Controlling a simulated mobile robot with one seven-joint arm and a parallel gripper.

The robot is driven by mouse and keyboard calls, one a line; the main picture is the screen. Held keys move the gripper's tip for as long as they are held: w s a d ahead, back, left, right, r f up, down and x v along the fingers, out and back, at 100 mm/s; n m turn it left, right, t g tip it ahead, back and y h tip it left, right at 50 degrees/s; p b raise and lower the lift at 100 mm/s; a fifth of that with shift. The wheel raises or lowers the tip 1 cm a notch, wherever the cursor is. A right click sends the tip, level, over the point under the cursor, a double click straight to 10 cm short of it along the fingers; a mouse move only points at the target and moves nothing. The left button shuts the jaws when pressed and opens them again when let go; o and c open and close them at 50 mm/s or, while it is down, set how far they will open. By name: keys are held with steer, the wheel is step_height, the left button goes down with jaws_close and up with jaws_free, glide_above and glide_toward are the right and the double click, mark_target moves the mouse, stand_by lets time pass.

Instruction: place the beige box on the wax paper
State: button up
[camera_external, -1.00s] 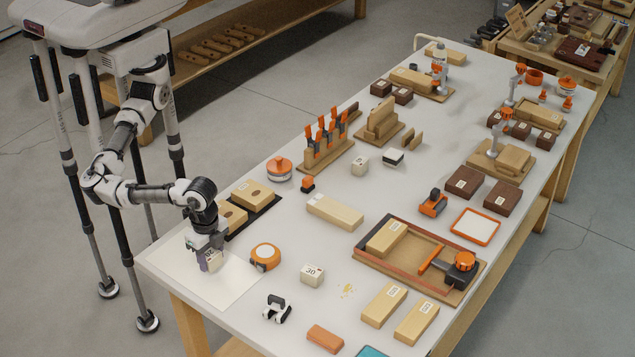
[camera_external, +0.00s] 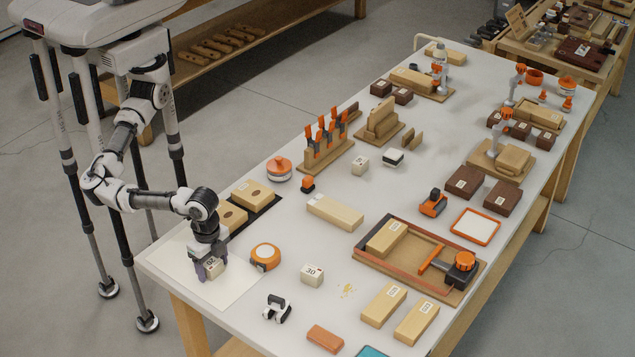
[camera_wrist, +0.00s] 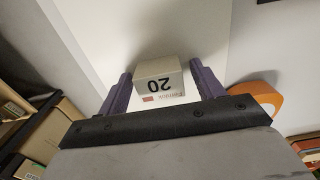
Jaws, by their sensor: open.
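The beige box (camera_wrist: 160,82), marked 20, lies between the two purple fingers of my gripper (camera_wrist: 160,90) in the wrist view, with small gaps beside it. In the external view the box (camera_external: 215,267) is at the near left of the table, and my gripper (camera_external: 209,272) is low around it with its fingers open. The wax paper (camera_external: 235,281) is the pale sheet at the table's near left corner. The box is over the sheet and appears to rest on it, though the fingers partly hide its base.
A white block marked 30 (camera_external: 312,274) and a black-and-white device (camera_external: 277,308) are further right.

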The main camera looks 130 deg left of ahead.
mark_target(212, 262)
steer(key=shift+r, duration=0.1)
step_height(212, 262, up, 12)
steer(key=b, duration=0.1)
steer(key=shift+b, duration=0.3)
